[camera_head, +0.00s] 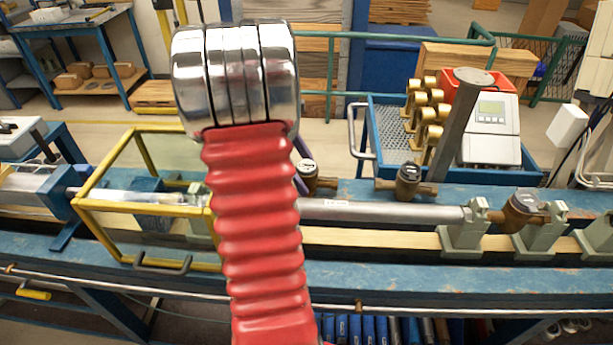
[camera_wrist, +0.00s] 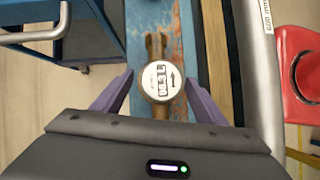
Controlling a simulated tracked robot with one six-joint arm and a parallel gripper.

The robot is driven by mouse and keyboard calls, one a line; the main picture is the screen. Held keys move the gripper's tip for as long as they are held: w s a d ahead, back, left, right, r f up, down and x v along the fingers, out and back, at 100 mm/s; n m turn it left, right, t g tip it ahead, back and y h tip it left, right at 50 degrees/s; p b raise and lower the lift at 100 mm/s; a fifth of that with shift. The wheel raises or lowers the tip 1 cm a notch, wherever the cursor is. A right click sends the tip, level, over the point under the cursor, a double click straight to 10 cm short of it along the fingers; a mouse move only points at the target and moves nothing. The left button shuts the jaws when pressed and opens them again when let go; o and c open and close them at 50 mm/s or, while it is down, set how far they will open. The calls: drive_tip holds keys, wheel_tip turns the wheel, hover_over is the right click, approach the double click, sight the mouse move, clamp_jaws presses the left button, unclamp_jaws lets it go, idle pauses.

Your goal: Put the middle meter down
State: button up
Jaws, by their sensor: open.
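My gripper (camera_wrist: 158,78) is open in the wrist view, its two purple fingers on either side of a brass water meter (camera_wrist: 156,82) with a white dial. Gaps show between the fingers and the dial. This meter (camera_head: 309,176) is the leftmost of three along the bench in the head view and rests on the blue bench top. A second brass meter (camera_head: 408,181) lies apart to its right on the bench. A third meter (camera_head: 521,206) sits between grey-green clamps at the right. In the head view my red arm hides most of the gripper.
A grey pipe (camera_head: 385,211) runs along the bench in front of the first two meters. A yellow-framed clear box (camera_head: 105,204) stands left. A blue cart (camera_head: 361,140) behind the bench carries brass parts and a grey-white device (camera_head: 490,130). Bench top is free between the two left meters.

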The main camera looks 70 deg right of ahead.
drive_tip(key=v, duration=1)
drive_tip(key=shift+w+r, duration=0.2)
drive_tip(key=shift+r, duration=0.15)
drive_tip(key=shift+s, duration=0.1)
idle(0.4)
